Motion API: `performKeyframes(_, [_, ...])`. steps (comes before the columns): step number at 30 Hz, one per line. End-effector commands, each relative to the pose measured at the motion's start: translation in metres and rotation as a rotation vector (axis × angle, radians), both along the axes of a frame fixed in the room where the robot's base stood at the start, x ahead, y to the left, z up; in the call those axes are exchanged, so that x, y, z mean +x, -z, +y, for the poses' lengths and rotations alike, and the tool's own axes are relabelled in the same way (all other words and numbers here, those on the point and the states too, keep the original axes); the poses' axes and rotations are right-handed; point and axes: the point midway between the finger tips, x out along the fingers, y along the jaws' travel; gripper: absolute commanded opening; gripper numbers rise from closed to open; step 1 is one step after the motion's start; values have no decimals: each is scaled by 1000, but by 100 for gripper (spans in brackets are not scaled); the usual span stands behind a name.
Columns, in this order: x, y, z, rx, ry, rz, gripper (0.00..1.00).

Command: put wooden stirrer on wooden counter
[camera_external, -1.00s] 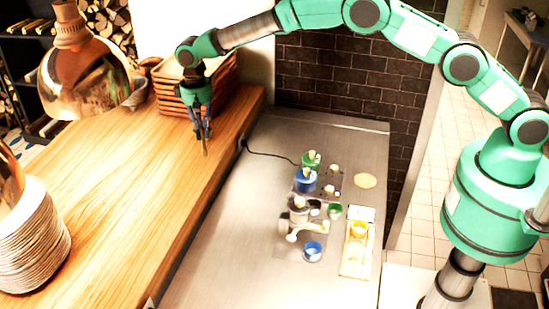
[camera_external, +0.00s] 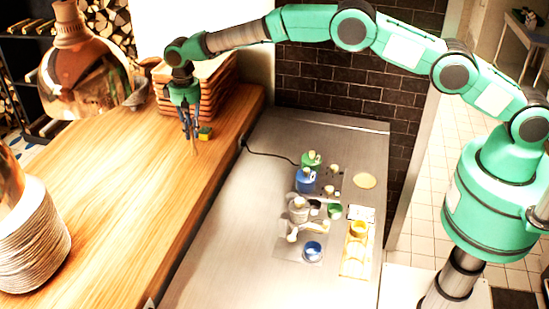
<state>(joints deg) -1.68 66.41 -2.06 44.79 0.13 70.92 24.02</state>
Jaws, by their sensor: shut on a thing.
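My gripper (camera_external: 190,134) points down over the far part of the wooden counter (camera_external: 130,190), in front of the stacked trays. It is shut on the wooden stirrer (camera_external: 194,146), a thin brown stick that hangs down below the fingertips. The stirrer's lower end is at or just above the counter top; I cannot tell whether it touches. Its upper part is hidden by the fingers.
A copper lamp (camera_external: 85,75) and a plate stack (camera_external: 30,240) are left. Several small items, including a blue container (camera_external: 306,181), occupy the steel counter (camera_external: 235,215).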

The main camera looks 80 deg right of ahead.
Motion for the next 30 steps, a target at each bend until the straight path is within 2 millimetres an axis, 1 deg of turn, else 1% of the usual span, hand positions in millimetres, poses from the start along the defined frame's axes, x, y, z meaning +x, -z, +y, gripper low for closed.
performKeyframes(11, [0, 31, 0, 0, 0, 0, 0])
performKeyframes(25, [0, 38, 0, 0, 0, 0, 0])
performKeyframes(26, [0, 38, 0, 0, 0, 0, 16])
performKeyframes(27, [0, 38, 0, 0, 0, 0, 24])
performKeyframes(28, [0, 38, 0, 0, 0, 0, 30])
performKeyframes(29, [0, 37, 0, 0, 0, 0, 33])
performKeyframes(30, [0, 37, 0, 0, 0, 0, 33])
